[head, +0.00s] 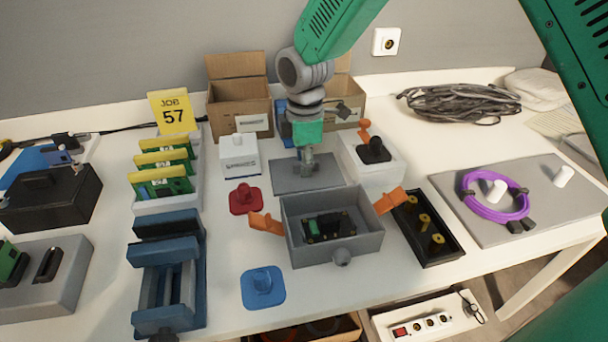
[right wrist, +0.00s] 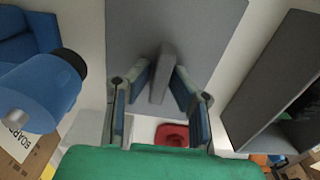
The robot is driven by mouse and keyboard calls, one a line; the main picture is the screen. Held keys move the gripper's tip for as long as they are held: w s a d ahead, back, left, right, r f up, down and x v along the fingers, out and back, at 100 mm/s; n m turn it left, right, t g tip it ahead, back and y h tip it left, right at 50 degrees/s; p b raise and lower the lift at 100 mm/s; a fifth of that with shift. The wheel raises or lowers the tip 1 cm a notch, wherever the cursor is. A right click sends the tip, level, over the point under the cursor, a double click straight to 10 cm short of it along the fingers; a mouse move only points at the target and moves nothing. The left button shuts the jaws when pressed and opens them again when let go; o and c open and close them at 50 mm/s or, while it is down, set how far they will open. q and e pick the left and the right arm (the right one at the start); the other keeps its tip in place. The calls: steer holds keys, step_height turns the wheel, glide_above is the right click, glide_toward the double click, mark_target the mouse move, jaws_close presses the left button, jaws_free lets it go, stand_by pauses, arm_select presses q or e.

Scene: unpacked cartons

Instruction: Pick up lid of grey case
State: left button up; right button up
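The grey lid (head: 292,179) lies flat on the table behind the open grey case, with an upright handle on it. It also shows in the right wrist view (right wrist: 212,28), with its handle (right wrist: 161,76) in the middle. My right gripper (head: 307,170) comes down over the lid from above. In the right wrist view its fingers (right wrist: 160,88) stand on either side of the handle, with gaps visible, so it is open. The grey case (head: 293,251) holds a green circuit board (head: 328,225) and has orange clips on both sides. My left gripper is not in view.
A red handled piece (head: 245,198) lies left of the case and a blue one (head: 263,287) in front. A black tray (head: 447,247) stands to the right. White boxes (head: 239,165) flank the lid, with cartons (head: 239,97) behind.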

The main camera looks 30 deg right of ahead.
steer(key=shift+d, duration=0.1)
jaws_close()
step_height(320, 180, up, 18)
steer(key=p, duration=0.5)
